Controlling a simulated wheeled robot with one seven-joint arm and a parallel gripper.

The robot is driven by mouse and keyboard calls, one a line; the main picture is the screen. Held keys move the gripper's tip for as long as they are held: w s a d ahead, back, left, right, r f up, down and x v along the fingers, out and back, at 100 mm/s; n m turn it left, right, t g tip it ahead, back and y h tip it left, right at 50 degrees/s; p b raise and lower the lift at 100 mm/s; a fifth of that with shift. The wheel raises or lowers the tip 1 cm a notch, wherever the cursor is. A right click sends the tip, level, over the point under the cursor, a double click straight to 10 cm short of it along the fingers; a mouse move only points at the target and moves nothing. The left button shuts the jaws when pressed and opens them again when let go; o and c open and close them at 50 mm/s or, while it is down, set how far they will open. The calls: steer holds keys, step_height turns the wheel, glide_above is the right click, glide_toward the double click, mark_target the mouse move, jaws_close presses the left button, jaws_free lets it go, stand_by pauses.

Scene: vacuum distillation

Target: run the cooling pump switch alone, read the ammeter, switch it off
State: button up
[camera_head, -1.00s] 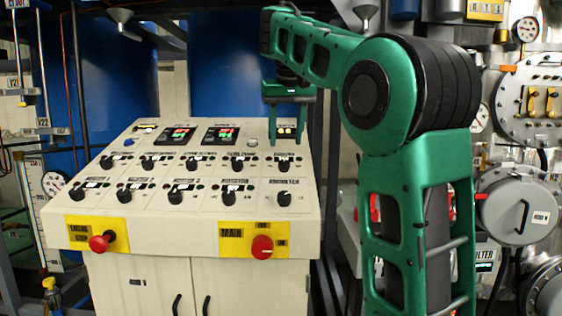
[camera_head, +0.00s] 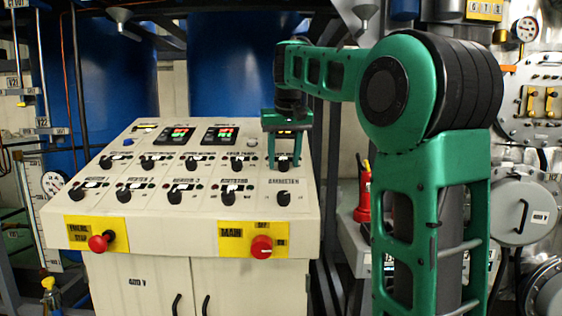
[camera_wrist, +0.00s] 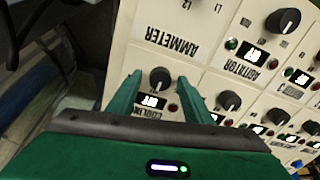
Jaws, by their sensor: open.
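The cooling switch is a black knob (camera_wrist: 160,77) on the cream control panel (camera_head: 140,215), in the right-hand column of the upper row. My gripper (camera_head: 284,168) is open, with its two green fingers on either side of this knob. In the wrist view my gripper (camera_wrist: 156,85) also straddles it; contact cannot be told. A small white-on-black display and a dark red lamp (camera_wrist: 173,107) sit beside the knob. The selector marked AMMETER (camera_head: 284,198) is in the row below. A small display at the panel's top right is mostly hidden behind my gripper.
The agitator knob (camera_wrist: 283,21) and other knobs stand close by. A red main switch (camera_head: 261,247) and a red stop button (camera_head: 101,242) are on the panel's front. A red object (camera_head: 363,190) stands to the right, by my arm.

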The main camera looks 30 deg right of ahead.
steer(key=shift+c, duration=0.7)
steer(key=c, duration=0.9)
steer(key=shift+m, duration=0.4)
steer(key=m, duration=0.5)
steer(key=shift+m, duration=0.4)
steer(key=m, duration=0.5)
steer(key=shift+a, duration=0.15)
steer(key=shift+m, duration=0.3)
